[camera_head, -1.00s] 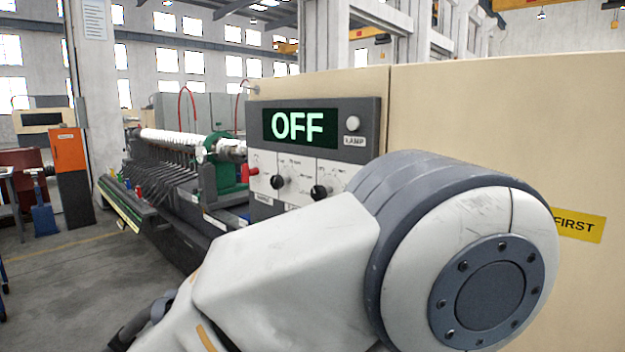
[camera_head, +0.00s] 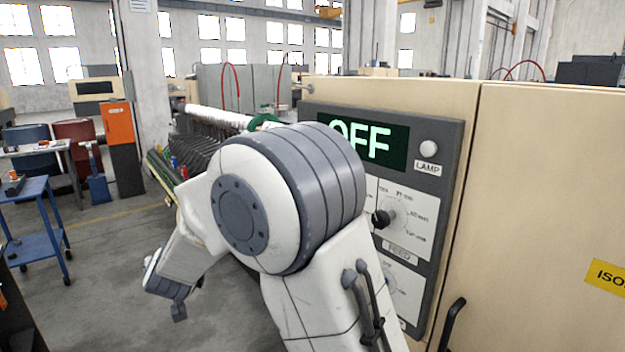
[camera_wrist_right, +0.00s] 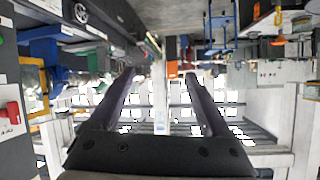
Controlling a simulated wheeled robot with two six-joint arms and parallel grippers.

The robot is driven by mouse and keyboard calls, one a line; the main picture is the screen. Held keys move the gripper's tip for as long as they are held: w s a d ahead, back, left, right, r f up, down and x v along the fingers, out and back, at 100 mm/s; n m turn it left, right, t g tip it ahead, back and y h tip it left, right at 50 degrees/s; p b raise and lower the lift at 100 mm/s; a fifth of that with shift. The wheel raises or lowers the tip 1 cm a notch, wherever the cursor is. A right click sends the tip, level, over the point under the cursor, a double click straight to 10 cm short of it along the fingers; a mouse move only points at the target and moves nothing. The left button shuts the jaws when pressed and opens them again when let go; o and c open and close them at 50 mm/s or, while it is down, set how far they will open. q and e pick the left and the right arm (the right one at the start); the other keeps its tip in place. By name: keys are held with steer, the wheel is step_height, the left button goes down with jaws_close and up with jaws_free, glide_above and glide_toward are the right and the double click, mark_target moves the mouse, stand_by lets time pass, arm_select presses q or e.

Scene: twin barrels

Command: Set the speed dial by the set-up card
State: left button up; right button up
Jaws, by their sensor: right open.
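The control panel (camera_head: 450,150) on the beige machine has a display (camera_head: 400,145) whose visible letters read "OFF", partly behind my arm. The black knob (camera_head: 382,219) on a white scale sits above the label FEED. Another dial scale (camera_head: 400,290) shows partly below it. I cannot make out a dial marked speed; my arm covers the panel's left part. No set-up card can be picked out. In the right wrist view my right gripper (camera_wrist_right: 160,75) is open, with nothing between its fingers, apart from the panel. My left gripper is not in view.
A lamp button (camera_head: 429,148) is at the panel's upper right. A black handle (camera_head: 452,325) stands out at the lower right. A blue cart (camera_head: 35,240) and an orange-topped cabinet (camera_head: 120,125) stand at left. Grey floor (camera_head: 110,260) is open between them and the machine.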

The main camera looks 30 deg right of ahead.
steer(key=w+d+r+m+h+p, duration=0.2)
steer(key=d+m+h, duration=0.15)
steer(key=d, duration=0.45)
steer(key=w+d+r+m+h+p, duration=0.1)
steer(key=w+d+r+m+h, duration=0.15)
steer(key=d+h, duration=0.35)
steer(key=s+d+m+g+h+p, duration=0.2)
steer(key=s+d+g+p, duration=0.1)
steer(key=d, duration=0.5)
steer(key=s+d+r+m+g+h+p, duration=0.1)
steer(key=s+d+m+g+h+p, duration=0.1)
steer(key=d, duration=0.7)
steer(key=s+d+m+g+h+p, duration=0.2)
steer(key=s+d+g+h+p, duration=0.1)
steer(key=d+g, duration=0.3)
steer(key=shift+s+d+r+h+p, duration=0.2)
steer(key=shift+d+h, duration=0.1)
steer(key=shift+d, duration=0.4)
steer(key=shift+s+d+r+h+p, duration=0.15)
steer(key=shift+d+h+p, duration=0.1)
steer(key=shift+d, duration=0.4)
steer(key=shift+d+f, duration=0.1)
steer(key=shift+d, duration=0.2)
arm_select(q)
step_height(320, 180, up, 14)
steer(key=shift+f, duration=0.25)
